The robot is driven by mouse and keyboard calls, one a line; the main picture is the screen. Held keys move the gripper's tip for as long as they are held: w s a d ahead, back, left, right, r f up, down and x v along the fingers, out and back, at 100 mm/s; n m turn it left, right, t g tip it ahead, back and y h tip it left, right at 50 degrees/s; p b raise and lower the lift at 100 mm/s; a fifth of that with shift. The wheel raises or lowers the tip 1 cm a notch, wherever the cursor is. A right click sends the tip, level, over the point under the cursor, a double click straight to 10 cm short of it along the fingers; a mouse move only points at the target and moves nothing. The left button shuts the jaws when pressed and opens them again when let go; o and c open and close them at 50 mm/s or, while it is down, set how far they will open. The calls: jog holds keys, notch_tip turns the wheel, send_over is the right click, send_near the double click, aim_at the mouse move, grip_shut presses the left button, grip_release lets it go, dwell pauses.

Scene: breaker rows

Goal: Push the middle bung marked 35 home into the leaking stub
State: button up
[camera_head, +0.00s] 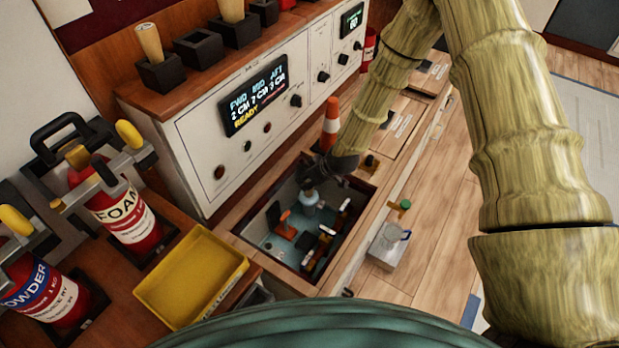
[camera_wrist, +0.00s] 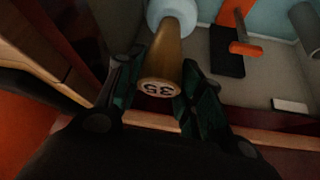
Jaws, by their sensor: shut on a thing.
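The wooden bung marked 35 (camera_wrist: 168,58) is a tapered brown plug, its numbered wide end facing the wrist camera. My gripper (camera_wrist: 160,76) is shut on it, a dark green finger on each side. The bung's far end meets the pale blue-white round stub (camera_wrist: 172,8); I cannot tell how deep it sits. In the head view the stub (camera_head: 309,198) stands in the open floor well (camera_head: 356,217), with my gripper (camera_head: 328,172) just above it. The bung is not clearly visible there.
An orange-handled tool (camera_head: 285,226) lies in the well left of the stub. An orange-white cone (camera_head: 331,125) stands behind. The display console (camera_head: 257,92), with wooden bungs (camera_head: 150,42) in black blocks above, borders the well. A yellow tray (camera_head: 192,276) and foam extinguisher (camera_head: 120,212) are left.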

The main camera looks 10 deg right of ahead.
jog(key=shift+f+b, duration=0.65)
jog(key=shift+f, duration=0.95)
jog(key=o, duration=1)
jog(key=v, duration=1.2)
jog(key=shift+r, duration=0.1)
dwell(0.4)
